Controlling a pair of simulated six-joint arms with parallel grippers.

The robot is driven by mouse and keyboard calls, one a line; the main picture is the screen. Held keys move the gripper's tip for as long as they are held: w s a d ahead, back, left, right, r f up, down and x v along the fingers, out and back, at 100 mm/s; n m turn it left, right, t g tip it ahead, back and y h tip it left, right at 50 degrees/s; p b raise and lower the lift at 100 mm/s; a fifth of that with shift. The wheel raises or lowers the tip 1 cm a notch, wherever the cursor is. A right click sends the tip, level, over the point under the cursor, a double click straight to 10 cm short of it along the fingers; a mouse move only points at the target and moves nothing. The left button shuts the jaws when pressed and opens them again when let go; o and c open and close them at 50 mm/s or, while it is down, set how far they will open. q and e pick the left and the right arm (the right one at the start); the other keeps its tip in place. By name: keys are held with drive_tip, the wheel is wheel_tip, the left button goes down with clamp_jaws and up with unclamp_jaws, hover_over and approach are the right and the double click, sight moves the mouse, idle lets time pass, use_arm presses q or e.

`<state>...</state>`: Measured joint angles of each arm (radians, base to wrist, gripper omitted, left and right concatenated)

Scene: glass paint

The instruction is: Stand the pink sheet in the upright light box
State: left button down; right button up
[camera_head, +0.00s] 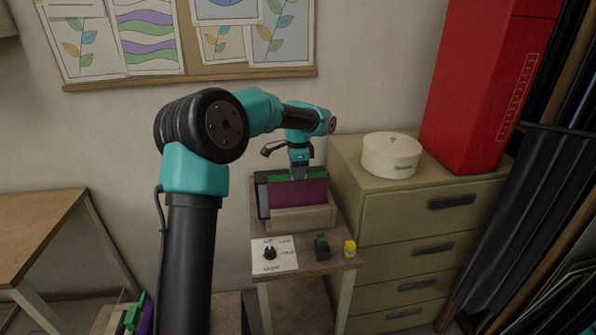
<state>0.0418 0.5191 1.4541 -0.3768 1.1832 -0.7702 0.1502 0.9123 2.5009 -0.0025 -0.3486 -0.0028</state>
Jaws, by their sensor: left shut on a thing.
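The pink sheet (298,194) looks dark magenta and is upright on the small table, with a green strip along its top. My left gripper (299,173) comes down from above and is shut on the sheet's top edge. The light box (303,219) is a beige upright stand with a dark panel (262,198) showing at the left behind the sheet. The sheet's lower edge is hidden behind the beige front, so I cannot tell whether it rests on the bottom. My right gripper is not in view.
A white card with a black knob (269,253), a dark green-topped block (321,247) and a yellow item (350,248) sit at the table's front. A drawer cabinet (400,225) with a round cream box (391,155) stands close on the right. A wooden table (38,225) is at left.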

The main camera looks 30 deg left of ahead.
use_arm(q)
drive_tip(key=shift+w+a, duration=0.15)
drive_tip(key=shift+a, duration=0.05)
drive_tip(key=c, duration=1.3)
unclamp_jaws()
drive_tip(key=shift+f, duration=0.1)
drive_tip(key=o, duration=1)
drive_tip(key=shift+d, duration=0.1)
drive_tip(key=shift+r, duration=3.5)
